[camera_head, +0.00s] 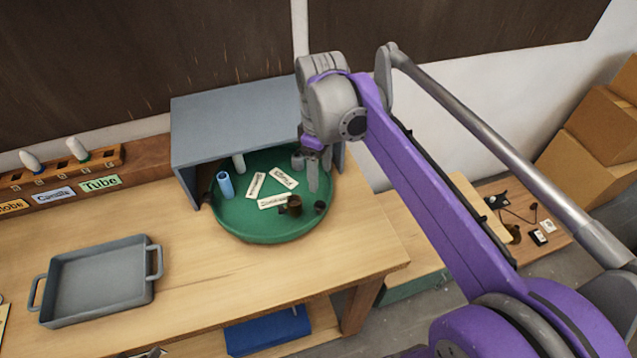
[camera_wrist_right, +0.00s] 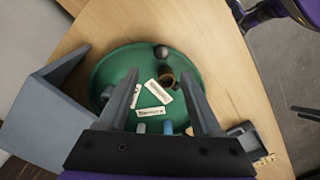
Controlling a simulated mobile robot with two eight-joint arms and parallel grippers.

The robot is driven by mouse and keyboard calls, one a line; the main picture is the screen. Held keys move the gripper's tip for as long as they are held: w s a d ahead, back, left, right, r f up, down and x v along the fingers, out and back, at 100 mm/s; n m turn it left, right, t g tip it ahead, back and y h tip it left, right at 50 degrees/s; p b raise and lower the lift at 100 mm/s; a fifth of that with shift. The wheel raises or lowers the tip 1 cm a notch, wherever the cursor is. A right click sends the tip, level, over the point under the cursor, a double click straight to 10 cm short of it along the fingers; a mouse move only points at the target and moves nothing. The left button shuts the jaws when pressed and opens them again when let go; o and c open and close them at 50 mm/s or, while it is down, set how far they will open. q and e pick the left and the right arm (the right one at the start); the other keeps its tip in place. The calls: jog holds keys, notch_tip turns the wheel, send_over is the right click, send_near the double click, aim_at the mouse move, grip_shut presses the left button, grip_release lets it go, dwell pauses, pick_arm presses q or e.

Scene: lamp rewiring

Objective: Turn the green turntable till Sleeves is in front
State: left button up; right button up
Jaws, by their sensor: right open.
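The round green turntable (camera_head: 262,234) stands on the wooden bench, its back part under a grey hood. Three white labels lie on it: one at left (camera_head: 256,185), one at the back right (camera_head: 284,178) and one at the front (camera_head: 273,201). Their words are too small to read surely. A blue cylinder (camera_head: 225,184), a pale cylinder and dark brown round parts (camera_head: 294,204) stand on it too. My right gripper (camera_head: 313,178) is open, pointing down over the turntable's right side; contact cannot be told. In the right wrist view its fingers (camera_wrist_right: 160,92) spread over the turntable (camera_wrist_right: 118,62). My left gripper is out of view.
The grey hood (camera_head: 235,120) covers the turntable's back, with side walls close to my right gripper. A grey tray (camera_head: 98,283) sits at the left front. A rack with tags such as Tube (camera_head: 100,184) lies at the back left. Bench between is clear.

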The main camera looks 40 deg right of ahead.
aim_at(320, 205)
notch_tip(320, 205, down, 11)
jog(key=shift+s+a+r, duration=0.1)
jog(key=shift+r, duration=0.1)
dwell(0.3)
grip_shut()
dwell(1.4)
